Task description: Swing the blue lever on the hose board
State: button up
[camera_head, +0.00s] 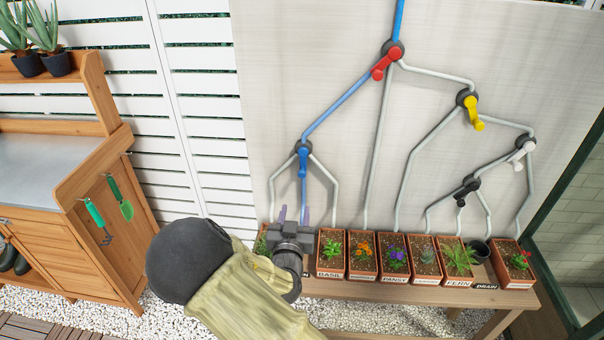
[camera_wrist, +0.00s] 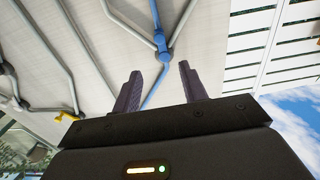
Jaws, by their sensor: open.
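The hose board (camera_head: 330,60) is a pale upright panel with branching pipes. The blue lever (camera_head: 302,161) is on the lower left valve and hangs straight down, in line with a blue pipe below it. My gripper (camera_head: 293,214) is open and empty, below the lever in the head view and apart from it. In the wrist view, which looks upside down, the blue lever (camera_wrist: 162,44) shows beyond my open fingers (camera_wrist: 160,72), roughly between their lines. The lower end of the blue pipe is hidden behind my gripper.
Red (camera_head: 385,66), yellow (camera_head: 474,113), white (camera_head: 523,148) and black (camera_head: 461,193) levers sit farther right. Labelled planters stand on a wooden bench (camera_head: 420,290) under the board, close to my gripper. A wooden potting table (camera_head: 110,200) is at left.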

aim_at(302, 175)
jog(key=w+p, duration=0.1)
jog(key=w, duration=0.4)
jog(key=w+p, duration=0.1)
jog(key=w, duration=0.5)
jog(key=w+p, duration=0.1)
jog(key=w, duration=0.5)
jog(key=shift+w+d, duration=0.15)
jog(key=shift+d, duration=0.15)
grip_shut()
